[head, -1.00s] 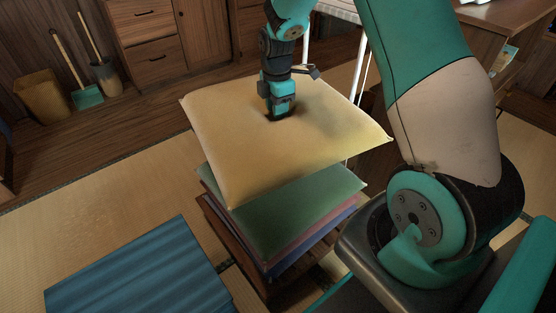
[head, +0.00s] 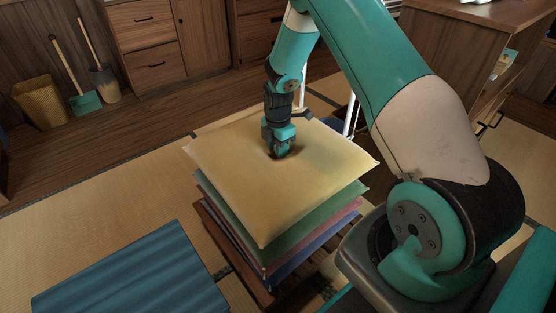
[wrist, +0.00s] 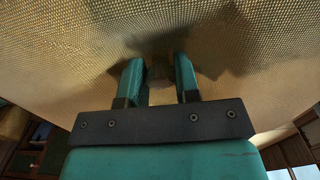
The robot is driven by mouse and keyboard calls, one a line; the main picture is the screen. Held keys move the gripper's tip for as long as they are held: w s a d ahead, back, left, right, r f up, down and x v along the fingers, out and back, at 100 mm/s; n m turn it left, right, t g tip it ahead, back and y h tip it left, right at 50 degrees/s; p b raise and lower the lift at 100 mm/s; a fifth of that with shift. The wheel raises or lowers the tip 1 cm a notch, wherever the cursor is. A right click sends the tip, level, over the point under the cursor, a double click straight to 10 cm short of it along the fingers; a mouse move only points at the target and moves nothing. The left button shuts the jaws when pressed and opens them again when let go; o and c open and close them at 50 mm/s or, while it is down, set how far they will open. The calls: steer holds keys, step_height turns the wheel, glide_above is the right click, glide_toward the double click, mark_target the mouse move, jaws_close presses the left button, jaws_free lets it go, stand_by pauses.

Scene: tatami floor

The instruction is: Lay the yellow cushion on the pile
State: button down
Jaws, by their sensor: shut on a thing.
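The yellow cushion (head: 270,195) is held flat and roughly level right over the pile in the head view. My gripper (head: 281,153) points down and is shut on the middle of its top, where the cloth dips. In the wrist view both fingers of my gripper (wrist: 160,78) pinch a tuft of the yellow cushion (wrist: 70,60). The pile below has a green cushion (head: 300,232) on top, then a pink and a blue one, on a dark wooden base (head: 233,262). The yellow cushion hides most of the green one; I cannot tell whether they touch.
A blue ribbed mat or cushion (head: 130,275) lies on the tatami at lower left. A bin (head: 41,102), a broom and a dustpan (head: 85,102) stand by the back cabinets. A wooden desk (head: 450,50) is at right.

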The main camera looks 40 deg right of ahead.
steer(key=shift+f+b, duration=0.6)
steer(key=shift+f, duration=1.5)
steer(key=shift+f, duration=0.3)
steer(key=c, duration=0.8)
jaws_free()
steer(key=shift+c, duration=0.2)
step_height(320, 180, up, 13)
steer(key=p, duration=0.4)
steer(key=shift+a+f, duration=0.1)
steer(key=shift+f, duration=0.05)
steer(key=s+a+r+m+y, duration=0.2)
steer(key=s+a+r+m, duration=0.2)
steer(key=s+a+r, duration=0.45)
steer(key=s+a+r+m+y, duration=0.1)
steer(key=s+a+r+m, duration=0.2)
steer(key=s+a+r, duration=0.55)
steer(key=s+a+r+m, duration=0.2)
steer(key=s+a+r, duration=0.1)
steer(key=s, duration=0.2)
steer(key=s+a+r+m+y, duration=0.1)
steer(key=s+a+r+m, duration=0.1)
steer(key=s, duration=0.4)
steer(key=shift+a+r, duration=0.85)
steer(key=shift+a, duration=0.15)
